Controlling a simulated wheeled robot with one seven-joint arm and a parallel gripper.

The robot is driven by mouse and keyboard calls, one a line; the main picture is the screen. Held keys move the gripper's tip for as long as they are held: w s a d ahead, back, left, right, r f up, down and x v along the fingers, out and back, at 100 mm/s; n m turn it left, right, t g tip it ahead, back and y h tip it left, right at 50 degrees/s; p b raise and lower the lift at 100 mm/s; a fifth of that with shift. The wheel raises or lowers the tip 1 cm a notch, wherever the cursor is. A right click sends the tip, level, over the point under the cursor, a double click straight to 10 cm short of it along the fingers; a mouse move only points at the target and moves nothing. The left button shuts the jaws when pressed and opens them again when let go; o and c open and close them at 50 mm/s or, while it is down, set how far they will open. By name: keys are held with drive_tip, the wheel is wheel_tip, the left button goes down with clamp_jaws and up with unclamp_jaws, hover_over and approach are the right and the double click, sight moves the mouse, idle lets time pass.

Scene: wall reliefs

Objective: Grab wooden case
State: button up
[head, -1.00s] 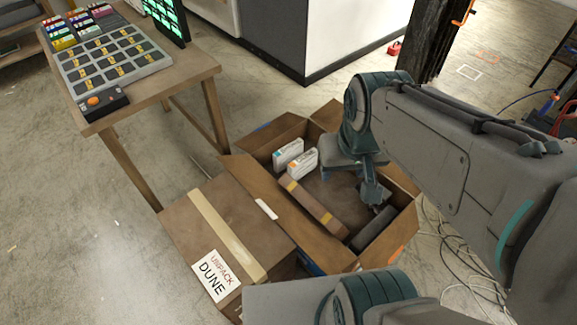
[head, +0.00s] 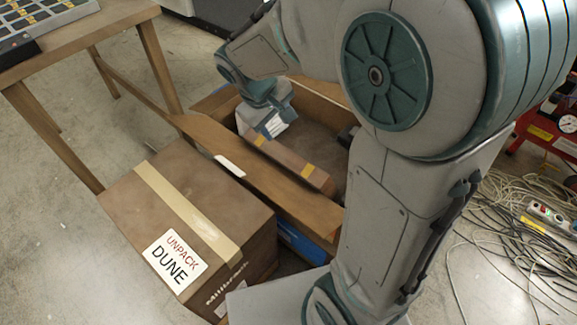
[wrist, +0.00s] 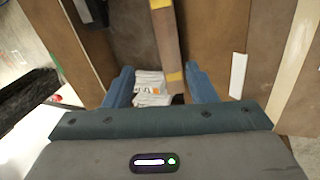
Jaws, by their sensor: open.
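A long brown wooden case (head: 288,163) with yellow bands lies inside an open cardboard box (head: 213,135). In the wrist view the wooden case (wrist: 165,40) runs from the top edge down towards the space between the fingers. My gripper (head: 273,127) is over the far left part of the open box, above the far end of the case. In the wrist view my gripper (wrist: 159,74) is open, with white packs (wrist: 150,86) and the banded case end showing between its fingers. I cannot tell the height gap to the case.
A closed box labelled "UNPACK DUNE" (head: 196,215) stands left of the open box. A wooden table (head: 75,40) is at the upper left. Cables (head: 500,235) lie on the floor at right. My arm hides the right part of the open box.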

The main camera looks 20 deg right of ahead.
drive_tip(key=n+b, duration=0.1)
drive_tip(key=b, duration=0.3)
approach(283, 154)
drive_tip(key=shift+h, duration=0.3)
drive_tip(key=b+x, duration=0.2)
drive_tip(key=x, duration=0.2)
drive_tip(key=shift+s+a+f+b, duration=0.15)
drive_tip(key=shift+f+b, duration=0.05)
drive_tip(key=shift+b, duration=0.15)
drive_tip(key=b+x, duration=0.2)
drive_tip(key=x, duration=0.3)
drive_tip(key=shift+a+b, duration=0.1)
drive_tip(key=shift+b, duration=0.25)
drive_tip(key=shift+w+r, duration=0.1)
drive_tip(key=shift+w, duration=0.1)
clamp_jaws()
